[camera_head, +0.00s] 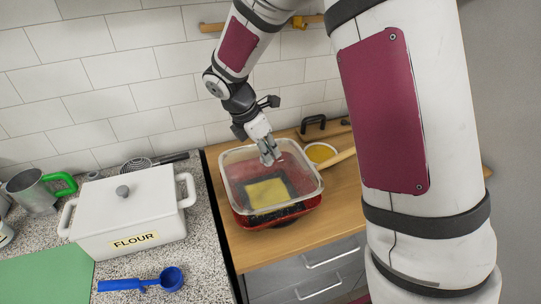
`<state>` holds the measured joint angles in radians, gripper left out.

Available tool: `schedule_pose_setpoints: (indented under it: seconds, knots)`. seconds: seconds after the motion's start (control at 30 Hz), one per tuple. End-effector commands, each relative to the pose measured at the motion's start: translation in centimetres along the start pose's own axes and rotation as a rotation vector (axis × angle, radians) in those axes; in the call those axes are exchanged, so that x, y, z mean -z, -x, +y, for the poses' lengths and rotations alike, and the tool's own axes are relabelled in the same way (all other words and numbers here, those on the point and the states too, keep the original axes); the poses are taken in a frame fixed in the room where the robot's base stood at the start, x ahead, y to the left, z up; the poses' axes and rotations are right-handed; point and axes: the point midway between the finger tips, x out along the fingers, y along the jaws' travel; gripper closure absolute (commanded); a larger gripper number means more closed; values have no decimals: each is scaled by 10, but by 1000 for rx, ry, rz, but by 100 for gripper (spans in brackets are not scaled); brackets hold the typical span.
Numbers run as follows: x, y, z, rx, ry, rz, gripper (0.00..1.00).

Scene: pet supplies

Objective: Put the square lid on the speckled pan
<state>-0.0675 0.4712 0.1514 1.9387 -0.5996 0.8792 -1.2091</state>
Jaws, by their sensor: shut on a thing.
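The square lid (232,185) is clear with a pale rim. It is over the speckled pan (243,217), which is red and black and stands on the wooden counter. A yellow square patch (267,193) shows through the lid. My gripper (269,157) comes down from above and is shut on the lid near its far-middle part. The fingers hide the grasped part. The lid roughly lines up with the pan, but I cannot tell whether its rim touches the pan all round.
A wooden handle (341,158) and a round yellow item (320,152) are right of the lid. A dark-handled item (314,127) lies behind. The tiled wall is close behind.

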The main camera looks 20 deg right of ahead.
Motion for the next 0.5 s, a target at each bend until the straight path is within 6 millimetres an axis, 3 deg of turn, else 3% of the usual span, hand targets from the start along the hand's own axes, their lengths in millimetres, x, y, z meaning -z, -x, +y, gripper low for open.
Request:
schedule_pose_setpoints:
  seconds: [0.5]
  knots:
    - [11, -28, 3, -1, -1, -2, 100]
